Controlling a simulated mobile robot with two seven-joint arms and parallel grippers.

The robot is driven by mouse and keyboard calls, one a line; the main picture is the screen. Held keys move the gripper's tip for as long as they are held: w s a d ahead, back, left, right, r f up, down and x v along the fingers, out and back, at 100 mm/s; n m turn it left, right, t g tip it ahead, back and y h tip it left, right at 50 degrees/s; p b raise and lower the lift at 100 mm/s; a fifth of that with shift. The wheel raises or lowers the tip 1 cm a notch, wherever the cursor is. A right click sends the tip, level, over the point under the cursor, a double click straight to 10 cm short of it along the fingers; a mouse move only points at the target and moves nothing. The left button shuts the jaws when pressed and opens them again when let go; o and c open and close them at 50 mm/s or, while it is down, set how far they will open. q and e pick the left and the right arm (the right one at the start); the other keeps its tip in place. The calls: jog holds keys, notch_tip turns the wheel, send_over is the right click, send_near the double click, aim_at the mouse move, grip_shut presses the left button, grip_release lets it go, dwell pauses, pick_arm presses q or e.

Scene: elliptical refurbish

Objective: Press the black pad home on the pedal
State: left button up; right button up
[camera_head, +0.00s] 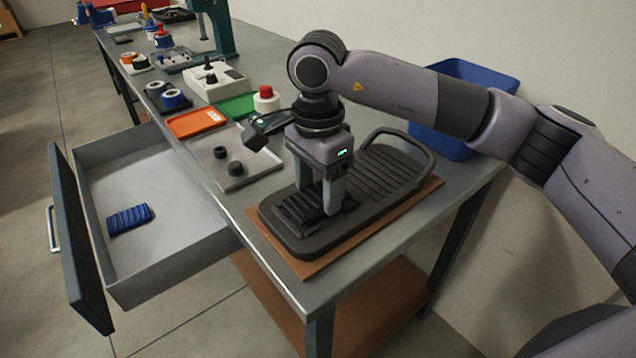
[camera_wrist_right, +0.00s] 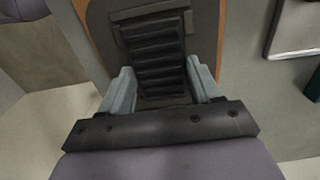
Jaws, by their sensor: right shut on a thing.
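The pedal (camera_head: 390,172) is a long dark tray with a raised rim and ribbed surface, lying on the bench. The black ribbed pad (camera_head: 293,207) is at its near left end, and it also shows in the right wrist view (camera_wrist_right: 153,52). My right gripper (camera_head: 328,205) points down over that end, its fingers shut on the pad's two sides. In the right wrist view the fingers (camera_wrist_right: 160,85) flank the pad. Whether the pad is fully seated cannot be told. A blue ribbed pad (camera_head: 130,218) lies in the open drawer. My left gripper is not in view.
The pedal lies on a brown mat (camera_head: 308,268) at the bench's near end. A grey tray (camera_head: 262,172) with two dark round parts is to its left. A blue bin (camera_head: 447,140) stands behind. The open drawer (camera_head: 160,270) juts out left. Other fixtures line the far bench.

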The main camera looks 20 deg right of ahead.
jog(key=shift+f+b, duration=0.45)
jog(key=shift+f, duration=0.1)
dwell(0.4)
jog(key=o, duration=1.1)
jog(key=shift+o, duration=0.2)
jog(key=shift+r, duration=0.3)
notch_tip(320, 180, up, 7)
jog(key=shift+f, duration=0.15)
